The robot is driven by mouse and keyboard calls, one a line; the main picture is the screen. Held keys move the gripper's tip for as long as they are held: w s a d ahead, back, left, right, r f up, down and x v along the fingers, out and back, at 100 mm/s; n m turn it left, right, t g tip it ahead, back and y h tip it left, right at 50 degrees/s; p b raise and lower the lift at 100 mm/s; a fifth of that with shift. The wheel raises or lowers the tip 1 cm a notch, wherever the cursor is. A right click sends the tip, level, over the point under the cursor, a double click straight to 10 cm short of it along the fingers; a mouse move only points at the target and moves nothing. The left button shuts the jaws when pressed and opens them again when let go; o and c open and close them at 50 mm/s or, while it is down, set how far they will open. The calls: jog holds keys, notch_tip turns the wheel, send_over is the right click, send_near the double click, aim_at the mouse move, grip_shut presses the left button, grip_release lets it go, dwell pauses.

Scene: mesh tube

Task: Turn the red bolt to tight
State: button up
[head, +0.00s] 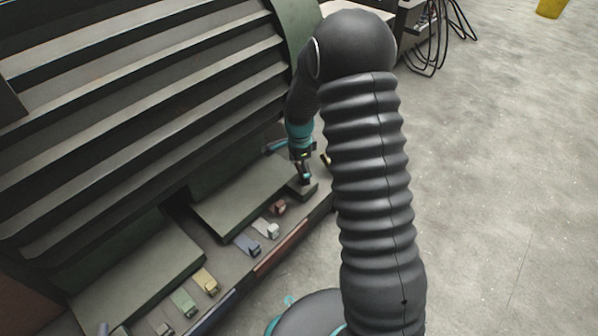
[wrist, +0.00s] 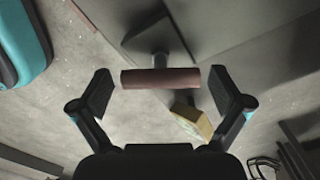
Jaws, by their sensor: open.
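The red bolt (wrist: 160,79) shows in the wrist view as a dull red-brown bar on a grey stem, like a T-handle. It lies crosswise between the two fingers of my gripper (wrist: 166,90). My gripper is open, with a small gap visible at each end of the bar, and I see no contact. In the head view my gripper (head: 304,170) points down at a dark block at the right end of the panel ledge. I cannot make out the red bar there.
A yellow block (wrist: 192,122) sits close to the right finger in the wrist view. In the head view a row of coloured clips, including a brown one (head: 278,207) and a yellow one (head: 206,281), lines the ledge below slatted panels. Open concrete floor (head: 490,180) lies to the right.

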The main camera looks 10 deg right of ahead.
aim_at(299, 172)
notch_tip(299, 172, up, 11)
dwell(0.4)
dwell(0.4)
